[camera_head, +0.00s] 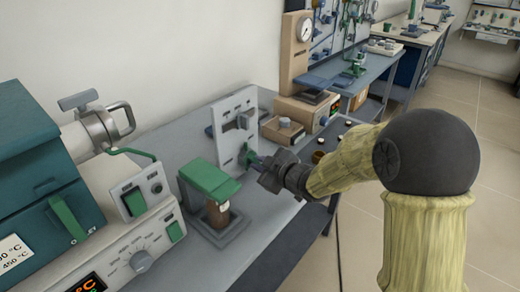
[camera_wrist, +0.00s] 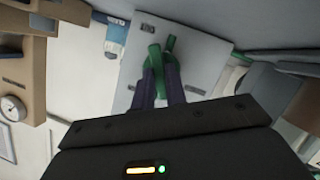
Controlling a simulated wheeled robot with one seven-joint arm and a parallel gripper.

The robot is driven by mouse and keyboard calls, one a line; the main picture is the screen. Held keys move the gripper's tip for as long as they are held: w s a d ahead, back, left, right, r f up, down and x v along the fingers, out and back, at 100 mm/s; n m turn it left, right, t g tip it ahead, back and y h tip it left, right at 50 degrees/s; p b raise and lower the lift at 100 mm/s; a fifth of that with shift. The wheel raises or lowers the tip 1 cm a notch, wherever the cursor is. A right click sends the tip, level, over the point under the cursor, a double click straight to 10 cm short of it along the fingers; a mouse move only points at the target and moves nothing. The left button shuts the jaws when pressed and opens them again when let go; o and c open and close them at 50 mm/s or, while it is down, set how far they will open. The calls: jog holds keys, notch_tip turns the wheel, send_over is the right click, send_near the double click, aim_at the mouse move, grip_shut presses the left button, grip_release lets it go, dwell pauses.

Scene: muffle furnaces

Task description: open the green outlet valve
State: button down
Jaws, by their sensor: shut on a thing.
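The green outlet valve (camera_head: 249,158) sits low on the front of an upright light-grey panel (camera_head: 226,132) on the bench. In the wrist view the green valve handle (camera_wrist: 157,62) stands out from the grey panel (camera_wrist: 190,52). My gripper (camera_head: 262,166) reaches the valve from the right, and its dark fingers (camera_wrist: 161,88) are on both sides of the handle, shut on it. The fingers hide part of the handle. In the wrist view the handle looks slightly tilted, with another green part beside its upper end.
A green-topped stand (camera_head: 208,180) with a brown bottle is close left of my gripper. A teal furnace (camera_head: 40,165) with a control box is at the left. A beige device (camera_head: 300,112) stands behind the panel. The bench front (camera_head: 262,240) is clear.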

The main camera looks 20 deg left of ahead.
jog(key=m+g+p, duration=0.1)
jog(key=p, duration=0.3)
jog(key=m+g+p, duration=0.1)
jog(key=p, duration=0.3)
jog(key=shift+w+d+r+m+p, duration=0.1)
jog(key=shift+r+m+p, duration=0.2)
jog(key=shift+m, duration=0.1)
jog(key=m+p, duration=0.1)
jog(key=p, duration=0.1)
jog(key=shift+f+g+p, duration=0.1)
jog(key=shift+g+p, duration=0.2)
jog(key=shift+p, duration=0.05)
jog(key=shift+f+y+p, duration=0.15)
jog(key=shift+y+p, duration=0.15)
jog(key=shift+p, duration=0.1)
jog(key=shift+f, duration=0.1)
jog(key=c, duration=1.4)
grip_release()
jog(key=shift+w, duration=0.1)
jog(key=shift+c, duration=0.2)
jog(key=shift+d, duration=0.1)
